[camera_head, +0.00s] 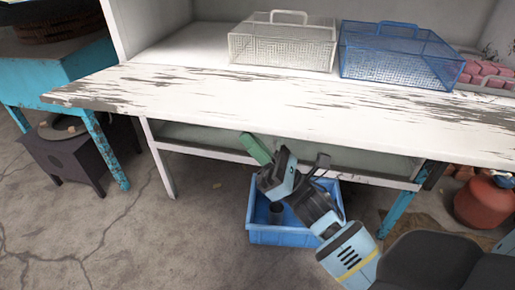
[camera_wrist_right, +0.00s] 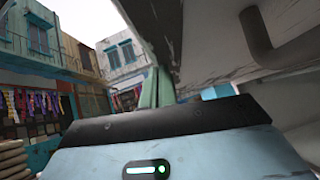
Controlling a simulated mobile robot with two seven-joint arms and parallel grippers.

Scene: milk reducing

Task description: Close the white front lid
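A white wire-mesh basket (camera_head: 282,45) with a top handle stands on the worn white table (camera_head: 210,95). Its top looks level; I cannot make out a separate raised white lid. My right gripper (camera_head: 256,148) is low in front of the table's front edge, well below and apart from the basket. Its pale green fingers lie side by side and look shut, with nothing seen between them. In the right wrist view the fingers (camera_wrist_right: 156,88) point up beside the table's underside. My left gripper is not in view.
A blue mesh basket (camera_head: 400,55) stands right of the white one, with pink blocks (camera_head: 485,73) beyond. A blue crate (camera_head: 277,236) sits on the floor below my right arm. A red jug (camera_head: 482,201) is at right. The tabletop's left and front are clear.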

